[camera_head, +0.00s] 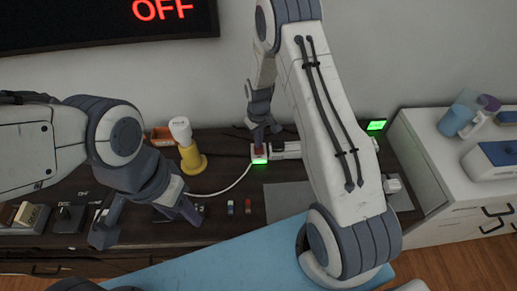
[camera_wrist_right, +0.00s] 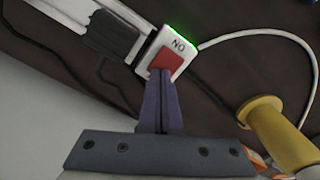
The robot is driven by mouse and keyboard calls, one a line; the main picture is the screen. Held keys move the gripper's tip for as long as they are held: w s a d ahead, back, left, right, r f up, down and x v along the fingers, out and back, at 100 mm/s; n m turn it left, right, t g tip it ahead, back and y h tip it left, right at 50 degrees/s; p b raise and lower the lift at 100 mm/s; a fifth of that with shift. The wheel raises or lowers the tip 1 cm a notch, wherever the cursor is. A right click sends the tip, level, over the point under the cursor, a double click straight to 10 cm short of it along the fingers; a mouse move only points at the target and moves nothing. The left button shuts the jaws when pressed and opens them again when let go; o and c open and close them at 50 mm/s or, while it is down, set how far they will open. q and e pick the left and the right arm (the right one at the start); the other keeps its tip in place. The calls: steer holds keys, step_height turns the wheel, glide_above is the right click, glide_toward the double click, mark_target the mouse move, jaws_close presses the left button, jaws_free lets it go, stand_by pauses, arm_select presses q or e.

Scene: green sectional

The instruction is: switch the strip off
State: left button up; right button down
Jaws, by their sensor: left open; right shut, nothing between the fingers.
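The white strip (camera_head: 287,149) lies on the dark desk, partly hidden behind my right arm. Its end with the red switch (camera_head: 259,149) glows green at the edge. In the right wrist view the red switch (camera_wrist_right: 165,60) sits in a white housing (camera_wrist_right: 178,46) marked "ON", with a green glow. My right gripper (camera_head: 263,135) is shut and empty, its tips (camera_wrist_right: 161,76) overlapping the near edge of the switch. I cannot tell whether they press it. My left gripper (camera_head: 146,218) is open and empty over the desk's left front, away from the strip.
A white cord (camera_head: 232,184) curves left from the strip. A wall display (camera_head: 160,10) reads "OFF". A white cabinet (camera_head: 440,170) stands at right.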

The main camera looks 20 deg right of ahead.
steer(key=shift+r+p, duration=2.65)
steer(key=shift+r, duration=0.8)
